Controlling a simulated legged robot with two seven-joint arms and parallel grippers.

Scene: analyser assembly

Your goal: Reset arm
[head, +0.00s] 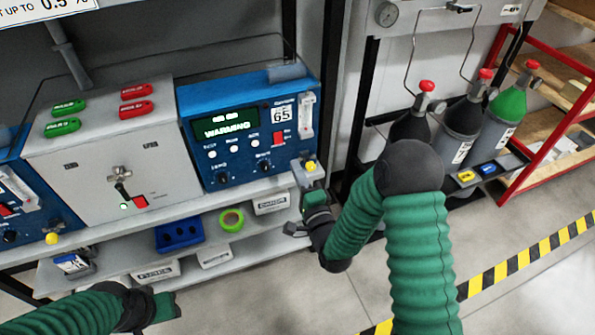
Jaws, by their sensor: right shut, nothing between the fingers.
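My right arm, in a green sleeve, comes up from the lower right of the head view and bends back down at its elbow. Its gripper (303,215) is shut and empty, just below the front right corner of the blue analyser (232,172), near a yellow knob (310,166). The analyser's screen reads a warning. My left gripper (168,306) is at the lower left, in front of the lower shelf and apart from any object. Its fingers are too small and dark to tell whether they are open.
A grey panel box (90,180) with red and green tags stands left of the analyser. Gas cylinders (462,125) stand at right. Striped tape (525,258) crosses the open floor.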

